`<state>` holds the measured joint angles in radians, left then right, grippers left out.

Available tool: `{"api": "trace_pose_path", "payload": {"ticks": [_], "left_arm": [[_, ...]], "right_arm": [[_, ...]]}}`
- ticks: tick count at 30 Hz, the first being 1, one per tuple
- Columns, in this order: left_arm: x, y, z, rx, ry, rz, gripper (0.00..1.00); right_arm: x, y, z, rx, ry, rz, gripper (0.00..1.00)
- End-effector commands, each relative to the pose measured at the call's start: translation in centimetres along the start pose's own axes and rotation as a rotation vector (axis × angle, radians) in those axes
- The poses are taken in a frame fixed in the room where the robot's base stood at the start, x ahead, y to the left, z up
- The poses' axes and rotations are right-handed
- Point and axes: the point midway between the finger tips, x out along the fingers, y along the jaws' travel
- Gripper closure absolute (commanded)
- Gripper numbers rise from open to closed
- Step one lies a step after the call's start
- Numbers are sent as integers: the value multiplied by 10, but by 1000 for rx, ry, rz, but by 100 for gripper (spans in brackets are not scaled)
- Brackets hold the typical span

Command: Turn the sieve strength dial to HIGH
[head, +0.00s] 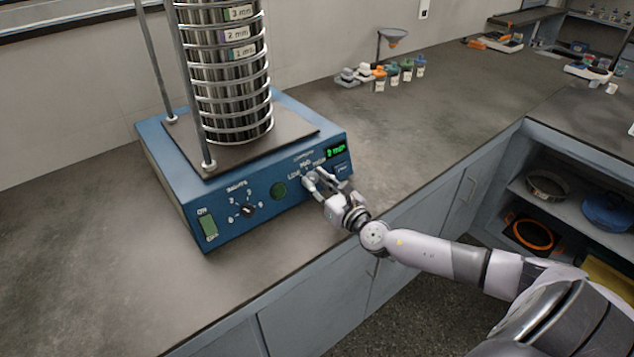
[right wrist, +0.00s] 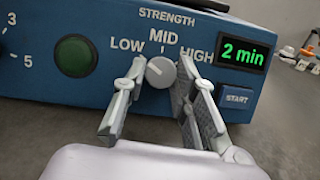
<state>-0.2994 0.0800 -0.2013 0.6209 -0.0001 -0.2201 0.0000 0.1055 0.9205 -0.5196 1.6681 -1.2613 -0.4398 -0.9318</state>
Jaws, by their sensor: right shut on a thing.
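The strength dial (right wrist: 160,72) is a round grey knob on the blue front panel of the sieve shaker (head: 265,203). Labels LOW, MID and HIGH stand around it, with HIGH on the right. A pale mark on the knob seems to lean to the upper left, but its exact setting is hard to read. My right gripper (head: 315,177) is at the panel, shut on the dial, with one finger on each side of it in the right wrist view (right wrist: 162,67). In the head view the fingers hide most of the dial. My left gripper is not in view.
Right of the dial are a green "2 min" display (right wrist: 243,53) and a START button (right wrist: 237,95). Left are a green round button (right wrist: 75,56), another dial (head: 248,211) and a power switch (head: 208,226). A tall sieve stack (head: 228,75) stands on top. The counter in front is clear.

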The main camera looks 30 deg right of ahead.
Motion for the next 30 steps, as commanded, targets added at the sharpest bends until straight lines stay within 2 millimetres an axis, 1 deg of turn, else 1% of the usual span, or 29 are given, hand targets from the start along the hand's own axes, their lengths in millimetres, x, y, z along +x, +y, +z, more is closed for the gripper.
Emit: {"api": "trace_pose_path", "payload": {"ticks": [1,9,10,20,26,30], "left_arm": [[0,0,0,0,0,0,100],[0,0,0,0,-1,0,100],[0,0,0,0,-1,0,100],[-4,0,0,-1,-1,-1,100],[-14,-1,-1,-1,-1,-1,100],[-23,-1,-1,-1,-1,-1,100]], "right_arm": [[0,0,0,0,0,0,81],[0,0,0,0,0,0,99],[0,0,0,0,0,0,100],[0,0,1,46,1,-17,100],[0,2,2,155,6,-57,100],[0,3,4,269,9,-98,100]]}}
